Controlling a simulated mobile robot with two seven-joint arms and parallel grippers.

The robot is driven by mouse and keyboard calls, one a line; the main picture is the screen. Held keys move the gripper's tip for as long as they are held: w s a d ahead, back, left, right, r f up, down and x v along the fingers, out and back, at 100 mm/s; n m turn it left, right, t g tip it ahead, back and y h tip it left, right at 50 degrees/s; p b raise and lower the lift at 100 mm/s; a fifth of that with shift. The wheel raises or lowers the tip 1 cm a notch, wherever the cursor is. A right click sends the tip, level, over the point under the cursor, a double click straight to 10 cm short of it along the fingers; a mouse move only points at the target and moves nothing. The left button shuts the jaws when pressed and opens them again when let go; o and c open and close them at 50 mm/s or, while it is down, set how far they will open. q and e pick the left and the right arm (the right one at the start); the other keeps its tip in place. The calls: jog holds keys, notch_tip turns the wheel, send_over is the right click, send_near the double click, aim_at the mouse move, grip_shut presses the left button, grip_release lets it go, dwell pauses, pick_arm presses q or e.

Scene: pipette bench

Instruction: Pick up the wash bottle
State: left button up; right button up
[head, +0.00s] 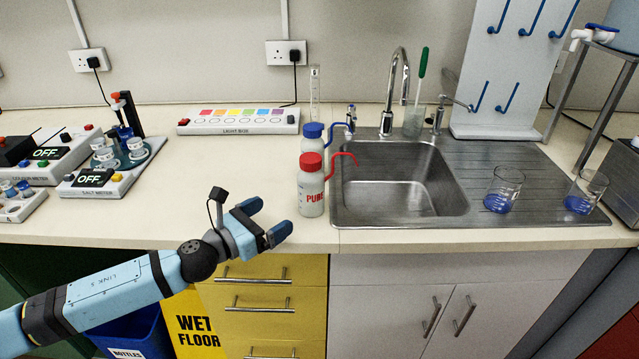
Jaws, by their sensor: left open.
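A white wash bottle with a red cap and red spout (311,187) stands upright near the front edge of the counter, just left of the sink. Its label shows "PURE". A second wash bottle with a blue cap and blue spout (313,140) stands right behind it and is partly hidden by it. My left gripper (268,219) is open and empty, in front of the counter edge, to the left of and a little lower than the red-capped bottle in the picture. It appears apart from both bottles. My right gripper is not in view.
The sink (400,190) with its tap (400,85) lies right of the bottles. Two glass beakers with blue liquid (503,190) stand on the drainboard. A light box (238,122) lies behind; a salt meter (110,178) stands left. The counter left of the bottles is clear.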

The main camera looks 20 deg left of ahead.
aim_at(301, 197)
pick_arm(q)
jog(key=x, duration=1.2)
jog(key=shift+w+d+p, duration=0.1)
jog(key=shift+w+p, duration=0.05)
jog(key=shift+p, duration=0.15)
jog(key=c, duration=0.7)
